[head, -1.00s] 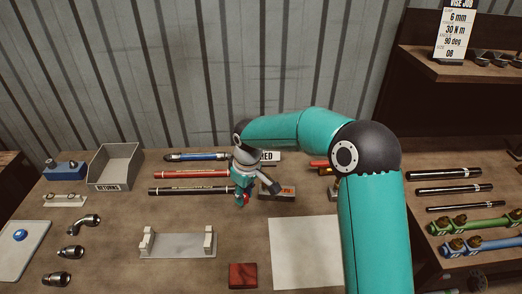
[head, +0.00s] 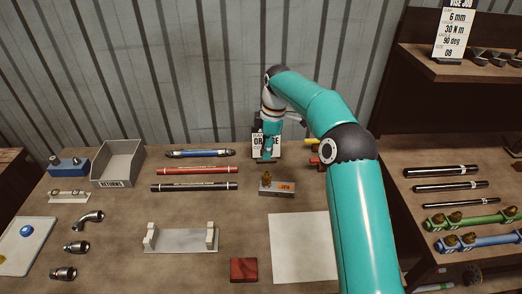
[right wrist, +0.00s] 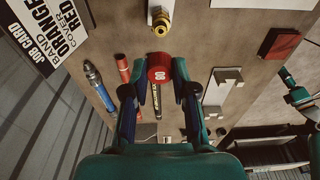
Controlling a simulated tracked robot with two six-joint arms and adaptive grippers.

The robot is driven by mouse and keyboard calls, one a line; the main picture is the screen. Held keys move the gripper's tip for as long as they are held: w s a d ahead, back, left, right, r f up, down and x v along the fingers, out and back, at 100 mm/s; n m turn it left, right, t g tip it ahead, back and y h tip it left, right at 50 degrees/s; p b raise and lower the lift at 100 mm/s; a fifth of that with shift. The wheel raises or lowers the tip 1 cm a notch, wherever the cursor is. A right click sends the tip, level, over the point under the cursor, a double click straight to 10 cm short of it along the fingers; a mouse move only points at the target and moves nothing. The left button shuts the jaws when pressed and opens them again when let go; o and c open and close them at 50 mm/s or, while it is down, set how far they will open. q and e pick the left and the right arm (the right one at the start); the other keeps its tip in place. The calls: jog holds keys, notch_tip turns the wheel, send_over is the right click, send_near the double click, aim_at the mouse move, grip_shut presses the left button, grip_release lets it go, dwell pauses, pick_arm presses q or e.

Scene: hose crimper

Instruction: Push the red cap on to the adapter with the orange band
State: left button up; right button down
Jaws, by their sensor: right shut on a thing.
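My right gripper (head: 267,155) is shut on the red cap (right wrist: 160,66), which has white marks on its face. In the head view the gripper hangs in front of the job card, and I cannot make out the cap. I cannot make out a band on the adapter itself. What looks like my left gripper (right wrist: 288,80) shows small at the right wrist view's edge, its jaws unclear.
The job card (head: 268,141) stands behind, naming an orange band and red cover. Hoses (head: 196,170) lie to the left, with a returns bin (head: 118,166), a white-posted holder (head: 180,240) and a red block (head: 243,269). A bare white sheet (head: 300,250) lies in front.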

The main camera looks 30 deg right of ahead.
aim_at(266, 172)
jog(key=shift+s+f+b, duration=0.1)
jog(key=shift+f+b, duration=0.4)
jog(key=shift+f, duration=0.2)
jog(key=shift+f+b, duration=1.35)
jog(key=shift+f, duration=0.8)
jog(key=shift+p, duration=0.65)
jog(key=shift+s+f+b, duration=0.1)
jog(key=shift+f+b, duration=0.7)
jog(key=shift+f, duration=0.55)
jog(key=c, duration=0.8)
grip_release()
jog(key=shift+c, duration=0.2)
jog(key=shift+r, duration=0.15)
